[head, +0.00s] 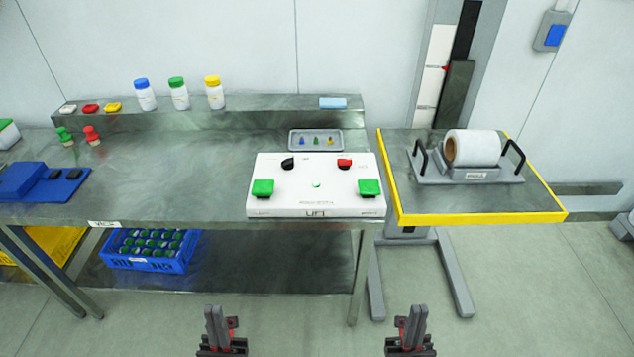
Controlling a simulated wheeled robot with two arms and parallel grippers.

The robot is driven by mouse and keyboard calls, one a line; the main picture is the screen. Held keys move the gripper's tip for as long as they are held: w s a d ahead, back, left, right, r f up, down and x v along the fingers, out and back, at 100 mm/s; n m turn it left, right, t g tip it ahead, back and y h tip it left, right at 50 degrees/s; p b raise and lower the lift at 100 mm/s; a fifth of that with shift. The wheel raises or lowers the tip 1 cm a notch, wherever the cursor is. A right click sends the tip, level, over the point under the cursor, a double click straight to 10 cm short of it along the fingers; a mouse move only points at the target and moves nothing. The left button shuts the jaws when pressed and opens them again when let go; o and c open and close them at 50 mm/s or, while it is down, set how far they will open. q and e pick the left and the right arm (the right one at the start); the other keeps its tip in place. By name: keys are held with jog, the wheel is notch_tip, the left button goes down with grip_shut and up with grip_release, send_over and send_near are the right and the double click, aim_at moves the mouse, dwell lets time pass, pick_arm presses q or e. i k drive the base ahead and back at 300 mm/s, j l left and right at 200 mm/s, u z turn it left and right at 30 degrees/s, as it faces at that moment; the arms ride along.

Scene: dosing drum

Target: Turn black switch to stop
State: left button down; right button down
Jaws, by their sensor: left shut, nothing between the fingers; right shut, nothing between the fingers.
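A white control box (316,196) labelled LIFT sits at the right end of the steel table. The black switch (288,163) is on its upper left; its exact pointing direction is too small to read. A red switch (345,162) is at the upper right. Green buttons sit at the lower left (263,188) and lower right (369,188). My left gripper (216,318) is shut and empty, low in the picture in front of the table. My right gripper (411,322) is also shut and empty, further right. Both are well apart from the box.
A yellow-edged lift platform (478,215) stands right of the table, bearing a white drum (475,147) on a handled tray. A small grey tray (315,141) lies behind the box. Bottles (179,97) stand on the back shelf. A blue crate (147,262) is below. The table's middle is clear.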

aim_at(287, 164)
jog(key=i+j, duration=0.25)
jog(key=i, duration=0.2)
jog(key=i+j, duration=0.2)
jog(key=i, duration=0.25)
